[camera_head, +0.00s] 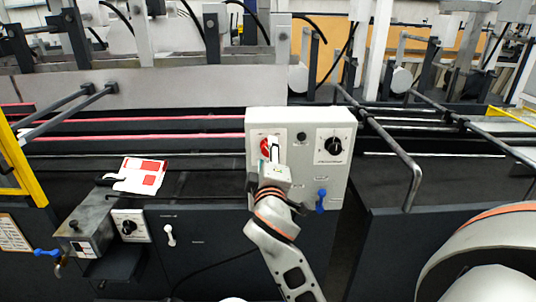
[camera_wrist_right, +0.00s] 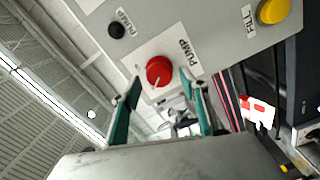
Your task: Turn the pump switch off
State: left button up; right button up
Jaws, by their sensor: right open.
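The pump switch is a round red knob (camera_wrist_right: 159,71) with a white pointer mark, next to a PUMP label on a light grey control box (camera_head: 317,185). In the head view the knob (camera_head: 265,146) is partly covered by my right gripper (camera_head: 273,148), which is in front of the box's upper left. In the right wrist view the right gripper (camera_wrist_right: 159,82) is open, with one green-sided finger on each side of the knob's lower part. I cannot tell whether the fingers touch it. My left gripper is in neither view.
The box also carries a black dial (camera_head: 334,146), a small black button (camera_head: 301,136) and a blue lever (camera_head: 320,200). A yellow button (camera_wrist_right: 273,11) sits by a FILL label. A bent metal rod (camera_head: 413,185) stands out to the right. A red-and-white carton (camera_head: 140,175) lies left.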

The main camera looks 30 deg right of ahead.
jog(key=v, duration=0.7)
dwell(0.3)
jog(key=s+a+f+n+g+y, duration=0.1)
jog(key=a+f+y, duration=0.3)
jog(key=f, duration=0.9)
jog(key=s+a+f+y, duration=0.1)
jog(key=a+f+y, duration=0.3)
jog(key=f, duration=0.9)
jog(key=s+a+f+m+g+y, duration=0.2)
jog(key=s+f+m+g+y, duration=0.1)
jog(key=s+f, duration=1.3)
notch_tip(320, 180, down, 4)
jog(key=shift+r+m+g, duration=0.15)
jog(key=shift+m+g, duration=0.35)
jog(key=shift+m, duration=0.4)
